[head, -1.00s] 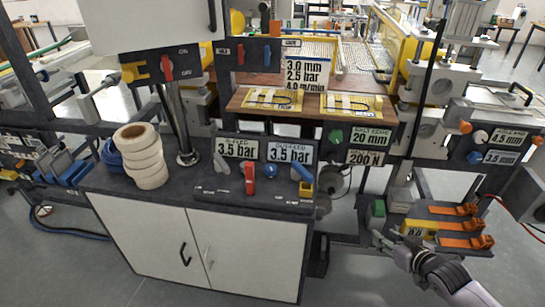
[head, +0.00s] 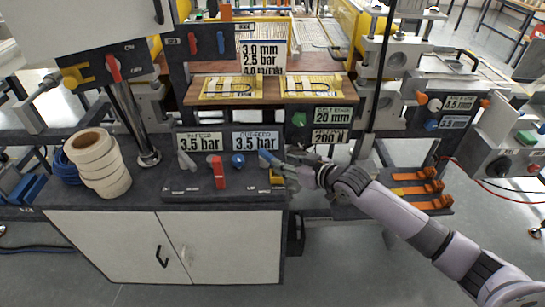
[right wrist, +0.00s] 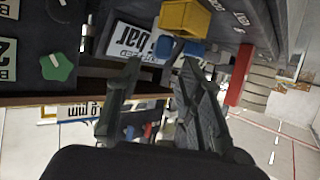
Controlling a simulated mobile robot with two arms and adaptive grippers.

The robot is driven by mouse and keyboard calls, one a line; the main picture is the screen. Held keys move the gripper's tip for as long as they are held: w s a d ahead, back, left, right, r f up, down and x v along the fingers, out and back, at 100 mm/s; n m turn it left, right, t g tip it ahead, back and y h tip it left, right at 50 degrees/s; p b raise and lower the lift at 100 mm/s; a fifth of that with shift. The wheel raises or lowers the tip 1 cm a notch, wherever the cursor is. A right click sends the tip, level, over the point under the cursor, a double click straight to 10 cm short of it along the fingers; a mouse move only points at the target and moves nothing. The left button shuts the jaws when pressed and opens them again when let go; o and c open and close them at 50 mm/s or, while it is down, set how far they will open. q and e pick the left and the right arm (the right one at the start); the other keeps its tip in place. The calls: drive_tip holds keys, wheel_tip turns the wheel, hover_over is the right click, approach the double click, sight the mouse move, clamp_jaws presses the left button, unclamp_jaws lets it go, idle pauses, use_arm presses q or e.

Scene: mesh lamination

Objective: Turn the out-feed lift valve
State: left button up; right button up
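The out-feed lift valve appears to be the blue lever (head: 267,158) at the right end of the dark control panel, below the out-feed 3.5 bar display (head: 257,141). My right gripper (head: 282,164) is just to its right, above the yellow block (head: 277,176). In the right wrist view, my right gripper (right wrist: 160,66) has its two fingers apart, with blue parts (right wrist: 166,47) beyond the tips near the yellow block (right wrist: 187,17). I see no clear grip on the lever; contact cannot be told. My left gripper is out of view.
On the same panel are a grey lever (head: 187,161), a red lever (head: 217,172) and a blue knob (head: 238,160). White tape rolls (head: 98,165) stand at left. Orange clamps (head: 420,188) lie at right. A green knob (head: 298,119) is above the gripper.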

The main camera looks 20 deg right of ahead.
sight(270, 159)
drive_tip(key=x, duration=0.6)
drive_tip(key=shift+w+a, duration=0.15)
drive_tip(key=shift+w, duration=0.15)
drive_tip(key=shift+c, duration=0.5)
clamp_jaws()
